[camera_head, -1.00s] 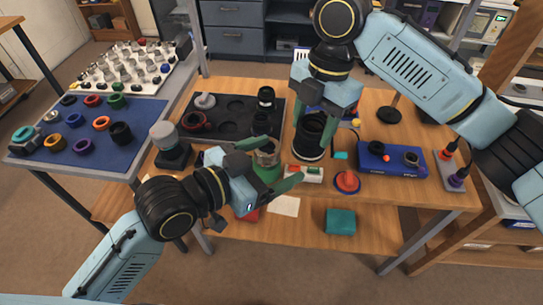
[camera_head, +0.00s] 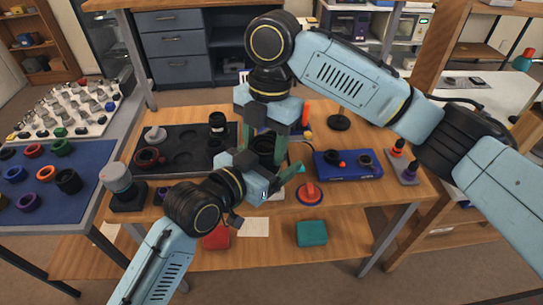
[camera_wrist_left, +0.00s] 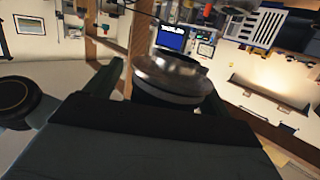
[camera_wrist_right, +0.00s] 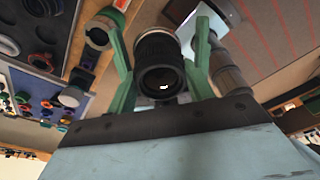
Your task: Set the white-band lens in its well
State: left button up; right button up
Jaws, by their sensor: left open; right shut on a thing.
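My right gripper (camera_head: 265,147) is shut on a black lens barrel with a ribbed ring (camera_wrist_right: 160,62), over the table's middle. No white band can be made out on it now. My left gripper (camera_head: 268,165) is open close beside it, with its green fingers partly overlapping the right gripper in the head view. In the left wrist view, a silver-topped cylinder with a black ring (camera_wrist_left: 172,80) lies between the open fingers; I cannot tell whether it is the same lens. The dark tray (camera_head: 158,176) with round wells lies left of both grippers. A smaller black lens (camera_head: 217,123) stands at its back right.
A blue box (camera_head: 347,165) and a red knob on a disc (camera_head: 309,193) lie to the right. A grey-topped cylinder (camera_head: 117,180) stands in front of the tray. A teal block (camera_head: 311,233) sits on the lower shelf.

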pick_arm(q)
jog(key=shift+d, duration=0.1)
jog(key=c, duration=1.2)
jog(key=shift+c, duration=0.2)
pick_arm(e)
jog(key=o, duration=1.3)
jog(key=shift+c, duration=0.2)
jog(key=shift+r, duration=0.1)
